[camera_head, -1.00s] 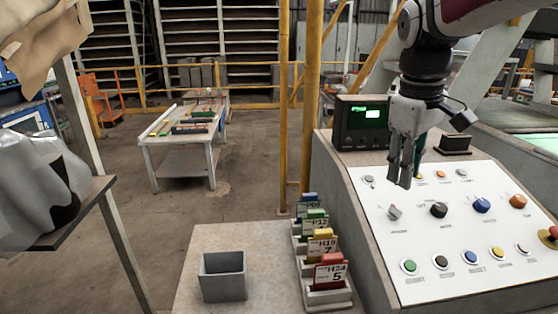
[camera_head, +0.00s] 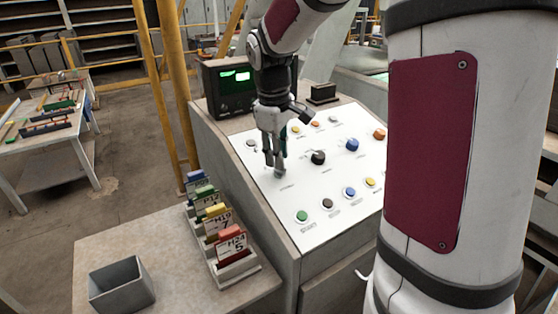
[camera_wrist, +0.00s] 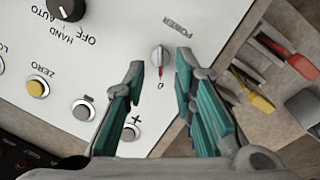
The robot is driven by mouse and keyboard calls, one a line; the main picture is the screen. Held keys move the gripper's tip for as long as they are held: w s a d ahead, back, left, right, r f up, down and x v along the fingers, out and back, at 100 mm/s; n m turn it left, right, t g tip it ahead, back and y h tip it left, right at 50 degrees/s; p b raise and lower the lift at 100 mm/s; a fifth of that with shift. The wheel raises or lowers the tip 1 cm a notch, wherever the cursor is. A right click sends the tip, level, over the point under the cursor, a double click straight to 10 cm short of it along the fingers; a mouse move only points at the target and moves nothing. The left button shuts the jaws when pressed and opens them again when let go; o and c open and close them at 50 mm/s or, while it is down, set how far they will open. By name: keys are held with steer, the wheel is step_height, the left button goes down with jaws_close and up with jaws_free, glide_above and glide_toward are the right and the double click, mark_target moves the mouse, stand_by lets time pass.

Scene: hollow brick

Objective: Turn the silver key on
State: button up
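The silver key (camera_wrist: 158,56) is a small grey knob on the white control panel, between the labels POWER and 0. Its red mark points towards the 0. In the head view the key (camera_head: 280,173) is partly hidden by my fingertips. My gripper (camera_wrist: 160,65) is open, with one teal-padded finger on each side of the key. I see a gap between each finger and the key; I cannot tell how high the fingertips are above the panel.
The black selector knob (camera_head: 318,158) sits to the key's right, with a blue knob (camera_head: 352,145) beyond. A green button (camera_head: 302,216) is in the front row. A box with a green display (camera_head: 232,88) stands behind. Card holders (camera_head: 233,258) and a grey bin (camera_head: 121,286) are at lower left.

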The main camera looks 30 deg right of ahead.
steer(key=shift+d+f, duration=0.15)
steer(key=shift+f, duration=1.2)
steer(key=shift+c, duration=0.2)
jaws_close()
steer(key=shift+w, duration=0.1)
steer(key=m+y+p, duration=0.1)
steer(key=m, duration=0.4)
steer(key=shift+d+m, duration=0.15)
steer(key=shift+m, duration=0.15)
steer(key=m+y, duration=0.1)
steer(key=m, duration=0.4)
steer(key=shift+d+m+y+p, duration=0.1)
steer(key=shift+m+y+p, duration=0.3)
